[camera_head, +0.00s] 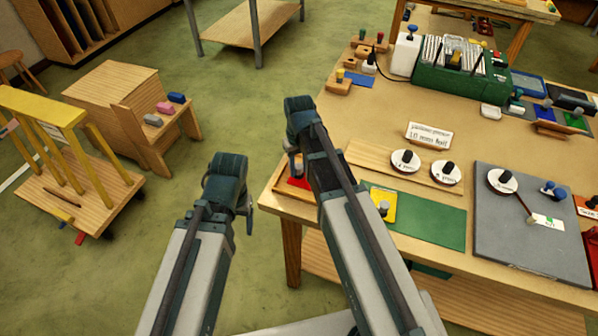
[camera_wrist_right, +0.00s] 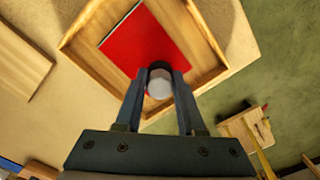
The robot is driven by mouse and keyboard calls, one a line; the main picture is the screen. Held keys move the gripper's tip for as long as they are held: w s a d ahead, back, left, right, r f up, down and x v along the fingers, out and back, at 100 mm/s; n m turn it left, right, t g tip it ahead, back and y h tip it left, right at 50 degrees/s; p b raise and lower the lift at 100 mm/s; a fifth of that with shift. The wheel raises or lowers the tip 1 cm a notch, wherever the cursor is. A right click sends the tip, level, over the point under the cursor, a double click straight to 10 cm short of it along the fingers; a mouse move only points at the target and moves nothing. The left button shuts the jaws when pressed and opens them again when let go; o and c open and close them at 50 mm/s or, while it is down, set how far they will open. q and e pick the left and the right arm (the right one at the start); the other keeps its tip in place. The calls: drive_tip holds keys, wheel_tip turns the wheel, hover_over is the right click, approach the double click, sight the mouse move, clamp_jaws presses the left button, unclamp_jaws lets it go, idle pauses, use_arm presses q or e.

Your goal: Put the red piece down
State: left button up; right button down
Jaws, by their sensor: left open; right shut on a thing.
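The red piece (camera_wrist_right: 140,42) is a flat red sheet with a knob (camera_wrist_right: 159,82). My right gripper (camera_wrist_right: 158,78) is shut on this knob. The red piece lies within the outline of a shallow wooden tray (camera_wrist_right: 208,32); I cannot tell whether it touches the tray floor. In the head view a bit of the red piece (camera_head: 299,183) shows under my right gripper (camera_head: 293,160), at the table's near left corner. The arm hides much of the tray there. My left gripper (camera_head: 247,208) is open and empty, off the table's left edge.
A green mat (camera_head: 440,225) with a yellow piece (camera_head: 389,205) lies right of the right arm. A wooden board (camera_head: 372,160) with white knobbed discs lies behind. A grey board (camera_head: 520,235) is farther right. A wooden desk (camera_head: 112,90) and a yellow-topped rack (camera_head: 40,105) stand left on the floor.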

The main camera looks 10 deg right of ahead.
sight(299, 167)
drive_tip(key=shift+r, duration=0.1)
drive_tip(key=shift+f, duration=0.25)
drive_tip(key=c, duration=0.5)
unclamp_jaws()
drive_tip(key=shift+r, duration=0.1)
drive_tip(key=shift+r, duration=0.15)
wheel_tip(299, 167, up, 12)
drive_tip(key=p, duration=1.2)
drive_tip(key=shift+n+h, duration=0.6)
drive_tip(key=shift+n, duration=0.2)
drive_tip(key=s+a, duration=0.2)
drive_tip(key=s, duration=0.3)
drive_tip(key=s+a, duration=0.3)
drive_tip(key=s, duration=0.2)
drive_tip(key=s+a, duration=0.3)
drive_tip(key=s, duration=0.2)
drive_tip(key=shift+s+a, duration=0.1)
drive_tip(key=shift+s, duration=0.3)
